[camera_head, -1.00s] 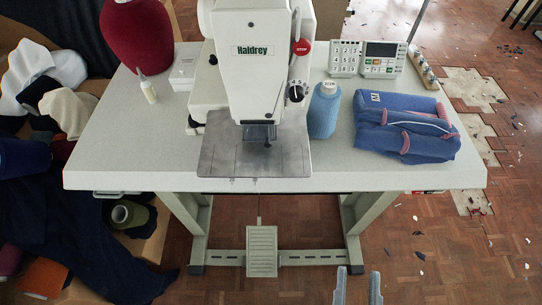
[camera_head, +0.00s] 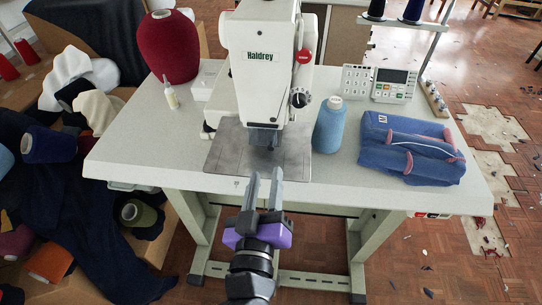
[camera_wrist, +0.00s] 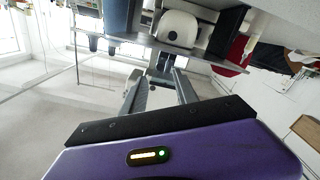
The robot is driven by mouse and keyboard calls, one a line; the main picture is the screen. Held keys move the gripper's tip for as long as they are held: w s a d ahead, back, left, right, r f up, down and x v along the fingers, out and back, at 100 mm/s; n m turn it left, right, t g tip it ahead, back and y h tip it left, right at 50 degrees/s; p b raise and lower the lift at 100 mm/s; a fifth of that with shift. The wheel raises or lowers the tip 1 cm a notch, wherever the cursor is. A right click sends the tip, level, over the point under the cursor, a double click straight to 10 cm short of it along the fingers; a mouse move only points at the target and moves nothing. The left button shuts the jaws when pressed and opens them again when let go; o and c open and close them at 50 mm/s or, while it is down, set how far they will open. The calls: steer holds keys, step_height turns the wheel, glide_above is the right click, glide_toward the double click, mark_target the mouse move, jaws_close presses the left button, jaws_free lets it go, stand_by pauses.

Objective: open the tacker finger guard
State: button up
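The white Haldrey machine (camera_head: 262,72) stands at the back middle of the table. Its dark finger guard (camera_head: 263,137) sits low under the head, above the grey metal plate (camera_head: 225,150). My gripper (camera_head: 264,176) is in front of the plate's near edge, its two grey fingers apart with nothing between them, pointing at the guard area. In the wrist view my gripper (camera_wrist: 160,88) also shows open fingers, with the machine beyond them. The guard's exact position is too small to tell.
A blue thread cone (camera_head: 329,126) stands right of the machine head. A folded blue garment (camera_head: 410,150) lies further right. A small bottle (camera_head: 170,93) and a red cone (camera_head: 168,48) stand at left. The table's front left (camera_head: 140,160) is clear.

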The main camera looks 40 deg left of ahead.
mark_target(271, 149)
steer(key=x, duration=0.7)
steer(key=shift+w+a+p, duration=0.1)
steer(key=shift+w+p, duration=0.1)
steer(key=shift+p, duration=0.2)
steer(key=shift+c, duration=0.5)
jaws_close()
